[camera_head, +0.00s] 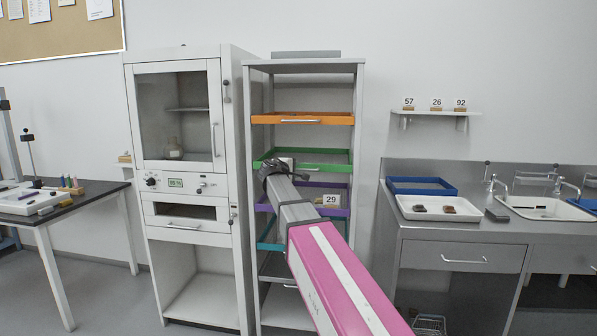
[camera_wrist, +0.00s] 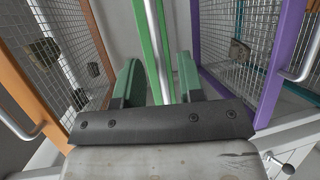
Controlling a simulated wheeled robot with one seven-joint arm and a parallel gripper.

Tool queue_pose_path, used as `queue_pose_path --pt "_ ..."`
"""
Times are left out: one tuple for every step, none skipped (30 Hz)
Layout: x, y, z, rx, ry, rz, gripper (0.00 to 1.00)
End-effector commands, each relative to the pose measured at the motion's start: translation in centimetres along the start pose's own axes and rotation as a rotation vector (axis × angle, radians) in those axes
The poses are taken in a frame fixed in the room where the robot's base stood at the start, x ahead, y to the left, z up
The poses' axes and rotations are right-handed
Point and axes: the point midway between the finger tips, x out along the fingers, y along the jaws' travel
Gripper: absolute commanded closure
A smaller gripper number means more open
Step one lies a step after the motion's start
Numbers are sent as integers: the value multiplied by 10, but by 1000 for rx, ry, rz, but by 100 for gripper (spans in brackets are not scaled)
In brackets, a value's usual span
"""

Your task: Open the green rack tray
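The green rack tray (camera_head: 335,168) sits in the tall grey rack, between an orange tray above and a purple one below. It looks pushed in, level with the other trays. My gripper (camera_head: 272,166) is at its front, covering part of the front edge. In the wrist view the green front edge (camera_wrist: 143,40) and its pale handle bar (camera_wrist: 158,50) run down between my two green fingers (camera_wrist: 158,80). The fingers are apart, one on each side. I see clear gaps beside the bar; contact at its lower end is hidden.
The orange tray (camera_head: 270,119) and purple tray (camera_head: 338,212) are close on either side of my gripper; both have handles. A white cabinet (camera_head: 190,210) stands left of the rack. A sink counter (camera_head: 460,235) stands to the right.

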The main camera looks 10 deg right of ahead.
Motion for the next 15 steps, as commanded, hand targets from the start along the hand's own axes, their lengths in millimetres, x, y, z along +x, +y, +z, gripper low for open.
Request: queue_pose_path --pt "9 0 -1 0 -1 0 64" --pt "13 1 -1 0 0 0 64" --pt "17 1 -1 0 0 0 64" --pt "20 1 -1 1 0 0 64" --pt "22 1 0 1 0 0 64" --pt "24 1 0 1 0 0 64" --pt "26 0 0 1 0 0 64" --pt "27 0 0 1 0 0 64" --pt "28 0 0 1 0 0 64" --pt "29 0 0 1 0 0 64" --pt "29 0 0 1 0 0 64" --pt "29 0 0 1 1 0 64" --pt "29 0 0 1 1 0 64" --pt "29 0 0 1 1 0 64" --pt "29 0 0 1 1 0 64"
